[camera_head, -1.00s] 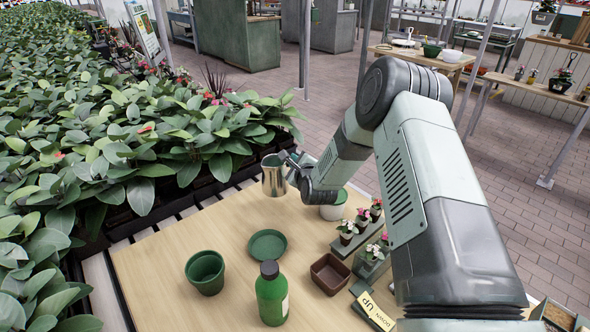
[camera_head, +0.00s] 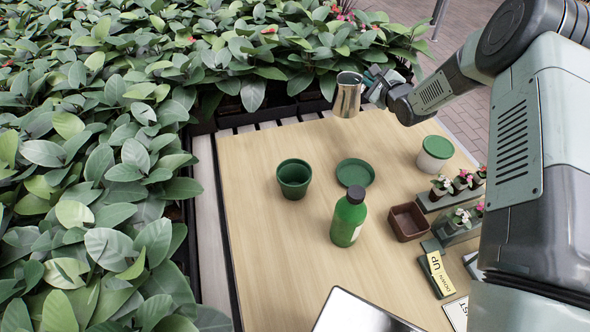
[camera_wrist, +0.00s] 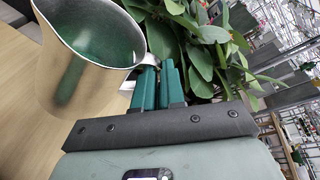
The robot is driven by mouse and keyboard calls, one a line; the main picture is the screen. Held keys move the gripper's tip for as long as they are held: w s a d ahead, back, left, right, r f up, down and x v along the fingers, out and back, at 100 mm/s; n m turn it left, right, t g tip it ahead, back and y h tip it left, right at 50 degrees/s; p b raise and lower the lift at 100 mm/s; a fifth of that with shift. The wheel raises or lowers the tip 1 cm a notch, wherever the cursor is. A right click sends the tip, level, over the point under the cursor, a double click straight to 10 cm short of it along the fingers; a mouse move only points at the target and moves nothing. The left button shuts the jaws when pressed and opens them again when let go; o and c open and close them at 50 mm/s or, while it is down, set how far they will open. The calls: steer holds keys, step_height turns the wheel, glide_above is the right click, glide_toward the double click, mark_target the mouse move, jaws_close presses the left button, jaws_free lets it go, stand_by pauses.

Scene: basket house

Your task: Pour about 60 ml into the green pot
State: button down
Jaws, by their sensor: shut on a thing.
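A shiny metal jug (camera_head: 347,95) is held near the back edge of the table, above the tabletop in the head view. My gripper (camera_head: 372,82) is shut on the jug's handle at its right side. In the wrist view the jug (camera_wrist: 62,85) is at the left, with its handle between the green fingers of my gripper (camera_wrist: 157,82). The jug's inside looks green; I cannot tell how much liquid it holds. The green pot (camera_head: 293,180) stands upright on the table, in front and to the left of the jug, apart from it. Its inside looks empty.
A green saucer (camera_head: 355,172) lies right of the pot. A green bottle (camera_head: 348,218) with a dark cap stands in front. A brown square pot (camera_head: 407,222), a white tub with green lid (camera_head: 434,155) and small potted flowers (camera_head: 461,183) are at the right. Dense plants (camera_head: 90,160) border the left and back.

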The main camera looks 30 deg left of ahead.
steer(key=s+a+f+n+g+y, duration=0.2)
steer(key=s+a+f+n+g, duration=0.2)
steer(key=s+a+n+g, duration=0.1)
steer(key=s+a+f+n+g+y, duration=0.2)
steer(key=s+a+f+n+g, duration=0.2)
steer(key=s+a+g, duration=0.3)
steer(key=shift+s+a+f+n, duration=0.3)
steer(key=shift+s+a+n, duration=0.15)
steer(key=shift+a, duration=0.6)
steer(key=s+d+r+n+y, duration=0.5)
steer(key=s+r+n, duration=0.4)
steer(key=s+n, duration=0.1)
steer(key=shift+d+n, duration=0.2)
steer(key=shift+n, duration=0.45)
steer(key=shift+s+d+r+n+g+y, duration=0.3)
steer(key=shift+s+r+n+g+y, duration=0.15)
steer(key=shift+n, duration=0.55)
